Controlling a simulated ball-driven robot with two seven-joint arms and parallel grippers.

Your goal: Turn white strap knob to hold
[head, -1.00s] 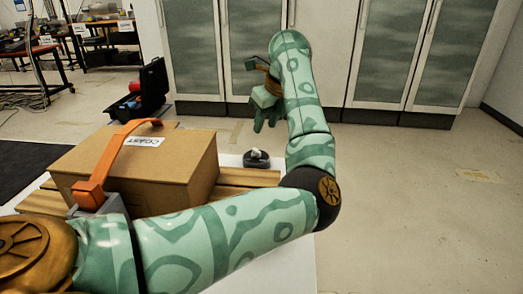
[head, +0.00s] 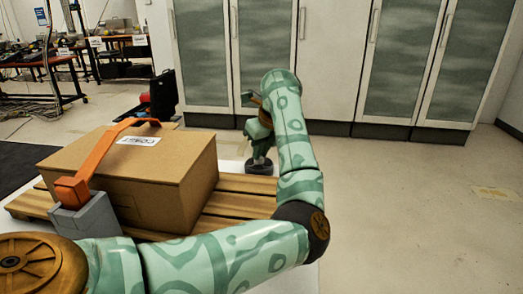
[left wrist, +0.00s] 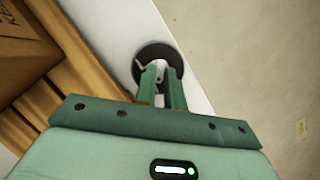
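The white strap knob (left wrist: 159,72) sits on a round dark base (left wrist: 145,52) in the left wrist view. In the head view the dark base (head: 260,168) is at the right end of the pallet, and my gripper mostly hides the knob. My left gripper (head: 262,150) reaches down over it. In the left wrist view its two fingers (left wrist: 161,80) are apart, with a narrow gap, one on each side of the knob's near part. I cannot tell whether they touch it. My right gripper is not in view.
A cardboard box (head: 170,175) with a white label stands on a wooden pallet (head: 235,195). An orange strap (head: 100,150) runs over the box from a grey block (head: 88,215). Closed cabinets (head: 330,65) line the back. The floor at right is clear.

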